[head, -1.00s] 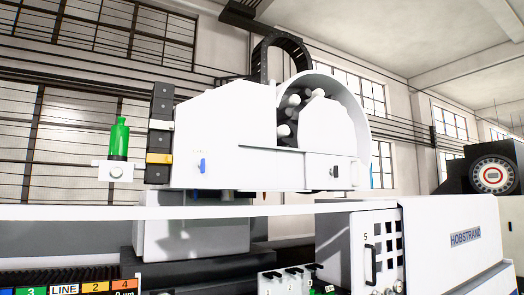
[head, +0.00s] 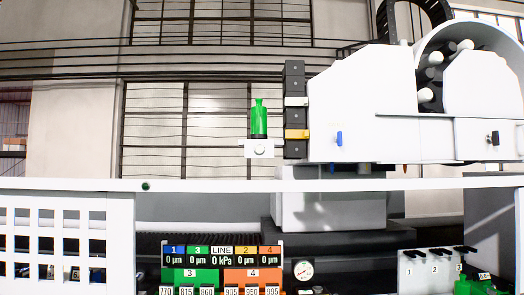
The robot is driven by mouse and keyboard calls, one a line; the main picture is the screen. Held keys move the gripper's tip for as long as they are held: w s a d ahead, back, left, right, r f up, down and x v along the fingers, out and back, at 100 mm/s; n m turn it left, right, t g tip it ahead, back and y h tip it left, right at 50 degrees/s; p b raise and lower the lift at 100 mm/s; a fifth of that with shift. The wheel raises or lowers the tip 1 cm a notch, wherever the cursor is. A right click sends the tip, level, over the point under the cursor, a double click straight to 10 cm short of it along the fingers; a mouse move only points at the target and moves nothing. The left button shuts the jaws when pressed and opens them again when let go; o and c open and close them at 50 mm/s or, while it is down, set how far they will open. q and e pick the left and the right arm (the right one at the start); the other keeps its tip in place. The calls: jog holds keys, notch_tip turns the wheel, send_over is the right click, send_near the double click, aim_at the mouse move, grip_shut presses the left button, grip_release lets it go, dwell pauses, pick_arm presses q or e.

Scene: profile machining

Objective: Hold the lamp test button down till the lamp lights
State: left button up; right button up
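No part clearly marked as the lamp test button or its lamp shows in the head view. A small dark green round fitting (head: 145,186) sits on the white rail (head: 210,185); I cannot tell whether it is a button or a lamp. A green bottle-shaped part (head: 259,119) stands upright on a white bracket with a round white knob (head: 260,149), left of the machine head. A display panel (head: 222,256) with coloured numbered fields reads 0 µm and 0 kPa. Neither of my grippers is in view.
The white machine head (head: 365,105) fills the upper right. A white grid panel (head: 70,215) stands at lower left. A round gauge (head: 303,270) sits right of the display. A white plate with numbered black levers (head: 430,265) is at lower right.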

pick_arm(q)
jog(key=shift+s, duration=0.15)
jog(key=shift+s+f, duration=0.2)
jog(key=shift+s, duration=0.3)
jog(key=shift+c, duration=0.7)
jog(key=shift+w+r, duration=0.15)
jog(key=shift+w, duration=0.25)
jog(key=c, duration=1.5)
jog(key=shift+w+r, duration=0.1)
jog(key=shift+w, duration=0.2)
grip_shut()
